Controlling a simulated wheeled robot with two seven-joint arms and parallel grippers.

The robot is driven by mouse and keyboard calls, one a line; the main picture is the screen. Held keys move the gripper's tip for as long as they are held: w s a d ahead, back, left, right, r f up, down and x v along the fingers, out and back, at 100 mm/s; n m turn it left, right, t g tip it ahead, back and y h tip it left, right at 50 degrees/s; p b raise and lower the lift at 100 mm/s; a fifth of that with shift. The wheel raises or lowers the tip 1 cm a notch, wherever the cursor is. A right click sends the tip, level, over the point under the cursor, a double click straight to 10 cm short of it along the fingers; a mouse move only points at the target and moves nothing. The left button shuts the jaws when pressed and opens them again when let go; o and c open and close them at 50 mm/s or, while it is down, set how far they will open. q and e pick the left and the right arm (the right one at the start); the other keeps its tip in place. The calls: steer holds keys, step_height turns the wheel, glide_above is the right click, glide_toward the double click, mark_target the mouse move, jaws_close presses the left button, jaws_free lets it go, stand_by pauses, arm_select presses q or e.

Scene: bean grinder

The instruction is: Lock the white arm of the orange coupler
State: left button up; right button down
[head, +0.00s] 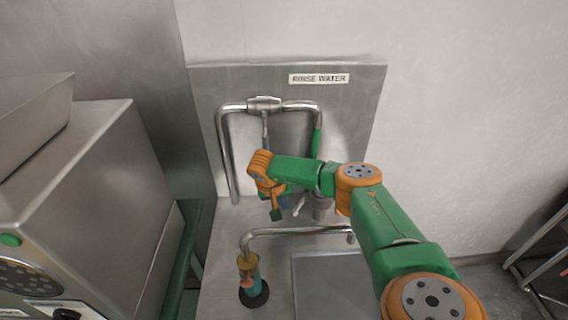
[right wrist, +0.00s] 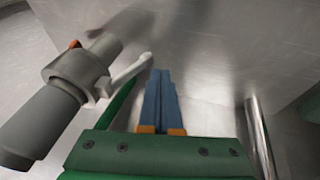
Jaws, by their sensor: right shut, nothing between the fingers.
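In the right wrist view a grey cylindrical coupler (right wrist: 78,72) runs diagonally at the left, with a small orange bit (right wrist: 74,44) near its collar. Its white arm (right wrist: 130,72) sticks out from the collar, angled up and to the right. In the head view the white arm (head: 299,206) shows small beside the grey coupler body (head: 321,208), partly behind my right arm. My right gripper (right wrist: 160,72) has its blue fingers together and empty, with tips just right of the white arm's free end; contact cannot be told. It shows small in the head view (head: 284,202). My left gripper is out of view.
A steel panel labelled RINSE WATER (head: 319,79) carries bent pipes (head: 264,104) behind my right arm. A lower pipe (head: 290,231) leads to a yellow and teal fitting (head: 249,276) on the counter. A large steel machine (head: 80,200) stands at the left. A steel post (right wrist: 260,135) is right of the gripper.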

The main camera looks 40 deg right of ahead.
steer(key=w+a+r+h+b, duration=0.2)
steer(key=a+r+b, duration=0.5)
steer(key=a+r, duration=0.15)
steer(key=shift+g+y, duration=0.3)
steer(key=shift+g, duration=0.1)
steer(key=x, duration=0.3)
steer(key=p+x, duration=0.1)
steer(key=x, duration=0.2)
steer(key=d+x, duration=0.1)
steer(key=x, duration=0.2)
steer(key=shift+s+d+r+p, duration=0.15)
steer(key=shift+s+r+p, duration=0.05)
steer(key=shift+p, duration=0.15)
steer(key=shift+s+d+f+p, duration=0.35)
steer(key=shift+s+d+p, duration=0.15)
steer(key=shift+d, duration=0.15)
steer(key=shift+s+d+f+p, duration=0.3)
steer(key=shift+s+d+p, duration=0.15)
steer(key=shift+d, duration=0.15)
steer(key=shift+s+d+f, duration=0.25)
